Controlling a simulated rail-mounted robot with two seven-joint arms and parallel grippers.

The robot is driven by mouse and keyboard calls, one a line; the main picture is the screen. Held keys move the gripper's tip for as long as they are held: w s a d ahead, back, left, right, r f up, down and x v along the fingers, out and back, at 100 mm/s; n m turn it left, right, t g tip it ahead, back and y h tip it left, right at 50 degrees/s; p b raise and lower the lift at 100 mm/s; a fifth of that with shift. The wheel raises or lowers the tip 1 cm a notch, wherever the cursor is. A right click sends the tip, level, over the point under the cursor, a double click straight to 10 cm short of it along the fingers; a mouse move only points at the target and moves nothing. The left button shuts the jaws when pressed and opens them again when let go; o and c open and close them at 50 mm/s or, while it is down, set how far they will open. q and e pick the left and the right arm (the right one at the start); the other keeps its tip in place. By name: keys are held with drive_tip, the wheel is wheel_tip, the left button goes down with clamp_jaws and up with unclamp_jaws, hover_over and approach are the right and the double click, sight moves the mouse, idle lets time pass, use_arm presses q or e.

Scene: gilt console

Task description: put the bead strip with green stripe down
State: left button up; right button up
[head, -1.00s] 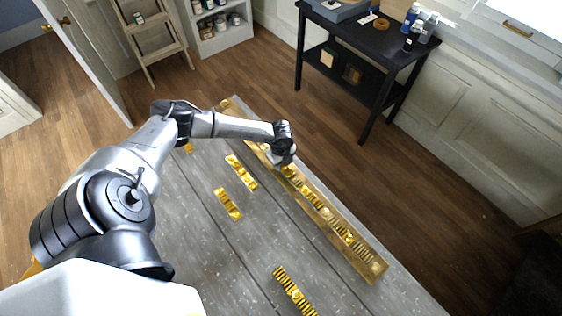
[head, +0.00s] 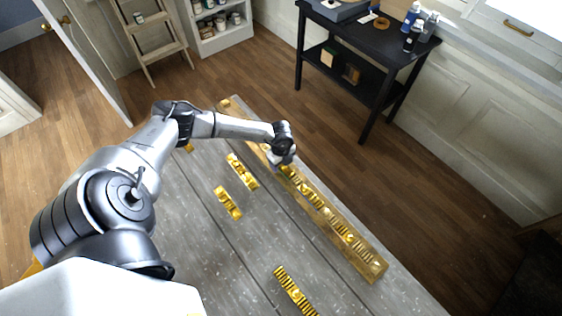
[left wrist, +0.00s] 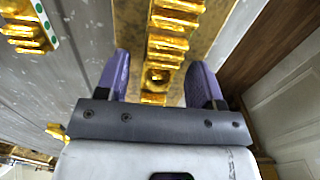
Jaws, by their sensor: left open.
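My left gripper (head: 281,160) is at the far part of the long gilt board (head: 370,266). In the left wrist view its two purple fingers (left wrist: 161,68) are open, one on each side of a gold bead strip (left wrist: 172,35) on the board. I cannot see a green stripe on this strip. Another gold strip (left wrist: 22,28) lies at the upper left of the wrist view, with a white, green-marked edge. My right gripper is not in view.
More gold strips (head: 346,236) sit in line along the board. Loose gold pieces (head: 242,172), (head: 228,202), (head: 294,290) lie on the grey tabletop (head: 255,240), with bare room between them. A black side table (head: 375,55) stands beyond, across the wooden floor.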

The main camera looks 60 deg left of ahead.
use_arm(q)
wheel_tip(320, 180, up, 12)
drive_tip(key=b, duration=0.1)
drive_tip(key=w+d+r+m+t+h, duration=0.15)
drive_tip(key=d+h, duration=0.35)
drive_tip(key=d, duration=0.6)
drive_tip(key=d+m+t+h, duration=0.2)
drive_tip(key=d+h, duration=0.2)
drive_tip(key=d, duration=0.7)
drive_tip(key=w+d+r+n+t, duration=0.1)
drive_tip(key=d+r+n+t, duration=0.7)
drive_tip(key=t, duration=0.5)
drive_tip(key=s+a+f+n+g+y, duration=0.4)
drive_tip(key=s+a+f+n+y, duration=0.25)
drive_tip(key=n+y, duration=0.45)
drive_tip(key=s+d+f+g+h, duration=0.1)
drive_tip(key=s+f+g, duration=0.1)
drive_tip(key=s+g, duration=0.2)
drive_tip(key=s+d+f+m+g+h, duration=0.1)
drive_tip(key=s+f+g, duration=0.2)
drive_tip(key=s, duration=0.8)
drive_tip(key=shift+s+d+g, duration=0.2)
drive_tip(key=shift+d+g, duration=0.05)
drive_tip(key=shift+g, duration=0.7)
